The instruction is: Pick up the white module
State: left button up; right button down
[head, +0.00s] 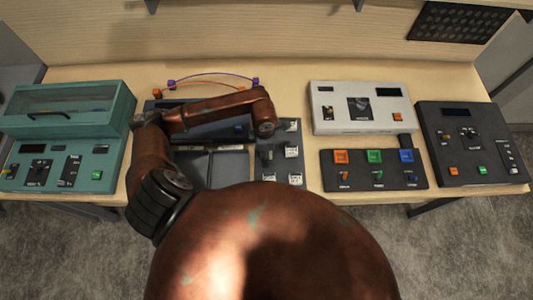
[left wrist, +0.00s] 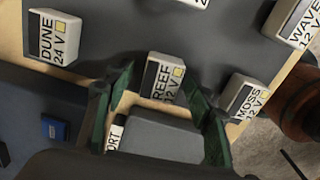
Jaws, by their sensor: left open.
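Several small modules with white label faces sit on a dark panel (head: 282,172) right of centre in the head view. In the left wrist view their labels read DUNE 24 V (left wrist: 53,38), REEF 12 V (left wrist: 162,80), MOSS 12 V (left wrist: 243,98) and WAVE (left wrist: 298,22). I cannot tell which is the white module. My left gripper (left wrist: 162,112) is open, its green fingers apart, with the REEF module just beyond the gap. A grey block (left wrist: 165,137) with a label ending in ORT shows between the fingers; contact is unclear. My right gripper is out of view.
A teal console (head: 62,180) stands at the left. A white console (head: 390,115), a dark button panel (head: 375,183) and a dark console (head: 470,140) stand at the right. Purple and orange cables (head: 210,75) arch behind my left arm. My arm hides part of the middle.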

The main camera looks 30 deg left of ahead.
pick_arm(q)
jog(key=shift+f, duration=0.25)
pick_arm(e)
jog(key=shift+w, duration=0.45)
pick_arm(q)
jog(key=shift+c, duration=0.6)
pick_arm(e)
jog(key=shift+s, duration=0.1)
pick_arm(q)
jog(key=c, duration=1.1)
jog(key=shift+c, duration=0.3)
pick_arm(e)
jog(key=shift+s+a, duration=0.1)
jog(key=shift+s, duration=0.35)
pick_arm(q)
jog(key=shift+r, duration=0.15)
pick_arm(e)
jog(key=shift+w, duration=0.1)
